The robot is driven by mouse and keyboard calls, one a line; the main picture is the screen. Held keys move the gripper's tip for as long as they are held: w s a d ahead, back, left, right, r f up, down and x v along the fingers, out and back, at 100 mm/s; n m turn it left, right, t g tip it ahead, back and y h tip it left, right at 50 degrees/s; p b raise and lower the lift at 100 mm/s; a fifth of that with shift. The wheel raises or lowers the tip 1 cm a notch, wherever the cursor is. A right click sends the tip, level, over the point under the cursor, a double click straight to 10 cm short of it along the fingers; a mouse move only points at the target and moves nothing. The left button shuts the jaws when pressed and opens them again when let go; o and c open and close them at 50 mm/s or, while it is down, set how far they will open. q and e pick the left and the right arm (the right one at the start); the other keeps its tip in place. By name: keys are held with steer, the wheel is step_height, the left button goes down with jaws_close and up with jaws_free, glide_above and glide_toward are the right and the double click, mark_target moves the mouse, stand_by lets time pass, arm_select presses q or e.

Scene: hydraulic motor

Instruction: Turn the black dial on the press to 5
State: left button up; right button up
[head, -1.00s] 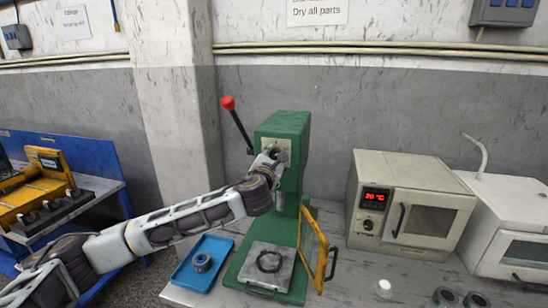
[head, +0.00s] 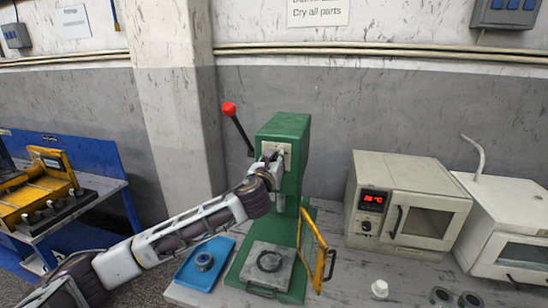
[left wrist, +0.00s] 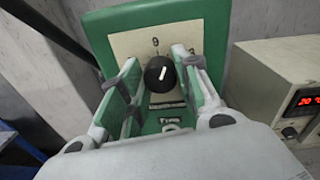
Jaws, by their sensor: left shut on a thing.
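The green press (head: 287,127) stands on the table in the middle of the head view. Its black dial (left wrist: 160,74) sits on a pale plate (left wrist: 136,43) in the left wrist view, with a short white pointer mark tilted slightly right of straight up. The digits on the plate are too small to read surely. My left gripper (left wrist: 158,77) has its fingers on either side of the dial and is shut on it. In the head view the left gripper (head: 271,160) is at the upper front of the press and hides the dial. My right gripper is out of view.
A red-knobbed lever (head: 229,108) juts from the press's left. Its yellow-framed door (head: 314,252) stands open at the lower right. A blue tray (head: 186,276) lies left of the base, and an oven (head: 407,208) with a red display stands to the right.

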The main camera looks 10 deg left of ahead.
arm_select(q)
steer(key=n+p, duration=0.1)
steer(key=n, duration=0.2)
steer(key=shift+n, duration=0.3)
steer(key=n+p, duration=0.1)
steer(key=n, duration=0.3)
steer(key=shift+a+h, duration=0.1)
steer(key=shift+h, duration=0.2)
steer(key=n, duration=0.4)
steer(key=shift+n, duration=0.3)
steer(key=n, duration=0.4)
steer(key=shift+a+f+h+p, duration=0.1)
steer(key=shift+h+p, duration=0.2)
steer(key=shift+p, duration=0.05)
steer(key=o, duration=1)
